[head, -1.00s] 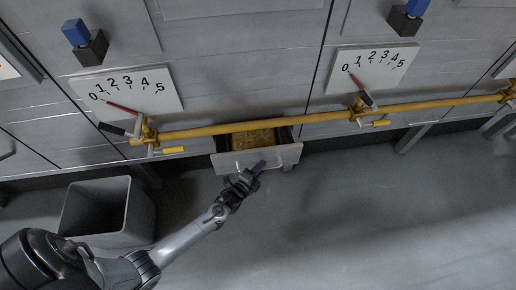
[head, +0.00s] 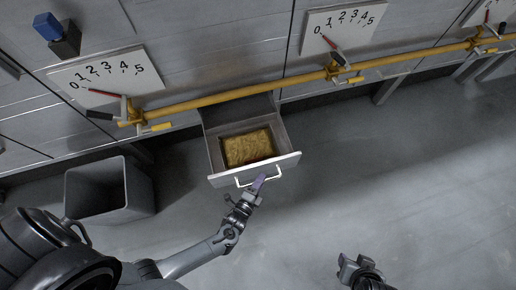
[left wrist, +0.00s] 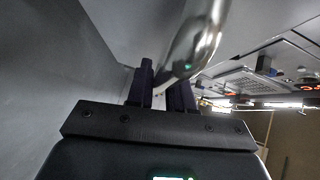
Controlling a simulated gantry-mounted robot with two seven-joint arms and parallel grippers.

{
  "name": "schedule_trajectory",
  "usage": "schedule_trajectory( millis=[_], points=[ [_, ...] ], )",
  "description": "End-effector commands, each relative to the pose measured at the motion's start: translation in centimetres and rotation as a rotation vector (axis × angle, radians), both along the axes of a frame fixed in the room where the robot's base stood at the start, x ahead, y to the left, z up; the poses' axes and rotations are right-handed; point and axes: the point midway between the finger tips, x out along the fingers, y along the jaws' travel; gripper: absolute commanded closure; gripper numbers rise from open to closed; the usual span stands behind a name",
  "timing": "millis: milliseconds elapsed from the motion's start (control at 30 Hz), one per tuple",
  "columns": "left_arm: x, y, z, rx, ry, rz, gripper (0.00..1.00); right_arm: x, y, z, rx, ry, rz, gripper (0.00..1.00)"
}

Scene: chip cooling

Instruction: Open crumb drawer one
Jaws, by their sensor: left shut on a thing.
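The crumb drawer (head: 210,150) is pulled well out from under the yellow pipe, with golden-brown crumbs (head: 248,147) inside. Its pale front (head: 230,177) carries a white bar handle (head: 245,185). In the left wrist view the handle (left wrist: 197,40) appears as a shiny curved bar by the dark fingers (left wrist: 160,92). My right gripper (head: 360,268) shows at the bottom, apart from everything; its finger state is unclear.
An empty grey bin (head: 108,190) stands on the floor left of the drawer. The yellow pipe (head: 225,96) with valve levers runs along the machine front, below dial plates (head: 100,80) numbered 0 to 5. The floor (head: 410,190) to the right is clear.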

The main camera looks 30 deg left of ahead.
Motion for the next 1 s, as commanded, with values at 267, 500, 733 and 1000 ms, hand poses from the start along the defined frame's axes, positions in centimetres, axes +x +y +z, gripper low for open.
schedule_trajectory(
  millis=[267, 500, 733, 1000],
  points=[
    [-0.31, -0.52, 0.21, -0.001, -0.006, 0.000, 1.00, 0.00, -0.01, 0.14, 0.000, 0.000, 0.000, 0.57],
    [-0.29, -0.50, 0.20, -0.001, -0.006, 0.000, 0.76, 0.00, -0.01, 0.13, 0.000, 0.000, 0.000, 0.57],
    [-0.35, -0.48, 0.10, -0.001, -0.003, 0.000, 0.59, 0.00, 0.00, 0.12, 0.000, 0.000, 0.000, 0.57],
    [-0.85, -0.47, 0.11, 0.000, 0.001, 0.000, 0.59, 0.01, 0.00, 0.31, 0.000, 0.000, 0.000, 0.57]
  ],
)
